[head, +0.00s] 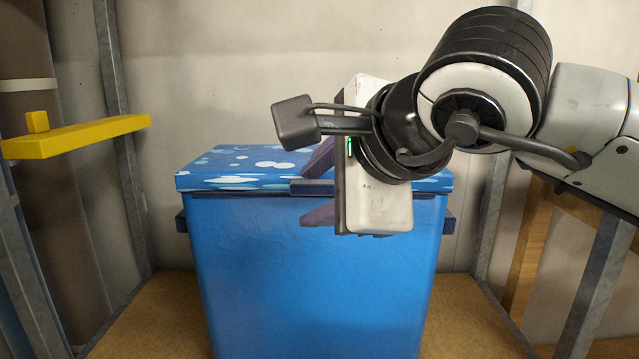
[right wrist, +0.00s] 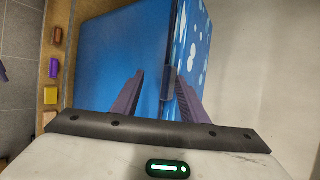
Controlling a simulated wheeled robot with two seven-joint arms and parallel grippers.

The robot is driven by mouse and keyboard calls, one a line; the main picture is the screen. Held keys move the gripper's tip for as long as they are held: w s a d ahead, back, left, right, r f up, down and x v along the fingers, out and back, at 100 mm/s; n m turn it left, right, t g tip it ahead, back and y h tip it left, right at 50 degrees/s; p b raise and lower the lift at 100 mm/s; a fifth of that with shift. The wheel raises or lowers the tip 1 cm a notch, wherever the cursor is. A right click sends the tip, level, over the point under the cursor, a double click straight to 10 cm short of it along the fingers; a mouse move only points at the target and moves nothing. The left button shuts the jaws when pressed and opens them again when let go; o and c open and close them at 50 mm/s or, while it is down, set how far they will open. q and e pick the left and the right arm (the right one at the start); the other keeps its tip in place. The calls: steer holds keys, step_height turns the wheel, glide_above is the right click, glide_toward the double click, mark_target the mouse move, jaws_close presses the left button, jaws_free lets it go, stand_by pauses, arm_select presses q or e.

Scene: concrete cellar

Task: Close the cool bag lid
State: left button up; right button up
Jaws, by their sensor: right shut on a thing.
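The cool bag (head: 310,280) is a tall blue box standing on a brown board. Its lid (head: 235,170), blue with white and light-blue spots, lies about level over the top of the body. A dark blue lip (head: 300,187) runs along the lid's front edge. My right gripper (head: 308,192) is at this front edge, one purple finger above the lip and one below, shut on it. In the right wrist view, the fingers (right wrist: 162,80) straddle the lid's edge, with the bag's body (right wrist: 120,50) on the left and the spotted lid (right wrist: 193,50) on the right.
Grey metal posts (head: 125,150) stand on both sides of the bag, with a pale wall behind. A yellow bar (head: 75,136) juts in at the left. In the right wrist view, several small coloured blocks (right wrist: 53,67) lie along the board's edge (right wrist: 60,15).

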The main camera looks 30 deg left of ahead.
steer(key=shift+f, duration=0.8)
steer(key=shift+s+d+r, duration=0.15)
steer(key=shift+d+r, duration=0.1)
arm_select(q)
steer(key=shift+s+a+f+g+y+p, duration=0.2)
steer(key=shift+a+f+p, duration=0.1)
steer(key=shift+f+p, duration=0.15)
steer(key=shift+s+a+f+g+y+p, duration=0.1)
steer(key=shift+a+f+g+p, duration=0.15)
steer(key=shift+f+p, duration=0.15)
arm_select(e)
steer(key=r+v, duration=0.1)
steer(key=v, duration=0.9)
arm_select(q)
steer(key=shift+w, duration=0.1)
arm_select(e)
steer(key=shift+a, duration=0.15)
